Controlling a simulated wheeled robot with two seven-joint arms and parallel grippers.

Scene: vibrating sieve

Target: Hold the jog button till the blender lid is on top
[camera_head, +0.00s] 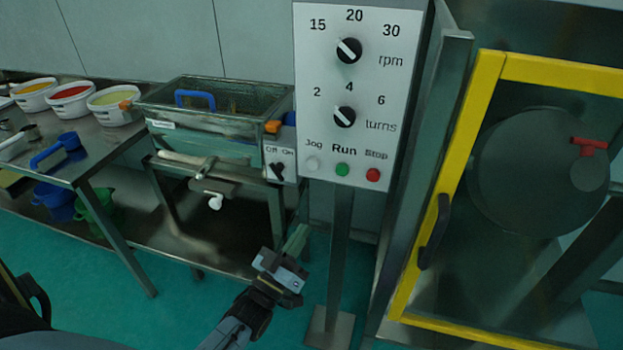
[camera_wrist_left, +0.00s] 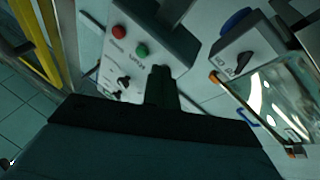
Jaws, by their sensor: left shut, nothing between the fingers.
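The control panel (camera_head: 350,90) carries a white jog button (camera_head: 312,164), a green Run button (camera_head: 342,169) and a red Stop button (camera_head: 373,174). My left gripper (camera_head: 297,238) is shut and empty, below the panel's lower edge and apart from the jog button in the head view. In the left wrist view its fingers (camera_wrist_left: 163,90) point at the panel (camera_wrist_left: 180,48), and the jog button is not visible, probably behind the fingertips. The blender drum (camera_head: 510,170) is behind the yellow-framed guard. Its lid (camera_head: 590,172), with a red handle, faces the right side. My right gripper is not in view.
A yellow guard door (camera_head: 470,130) with a dark handle stands right of the panel post (camera_head: 340,250). A sieve machine (camera_head: 215,115) with a switch box (camera_head: 280,162) stands left of the panel. A side table (camera_head: 100,150) holds several tubs.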

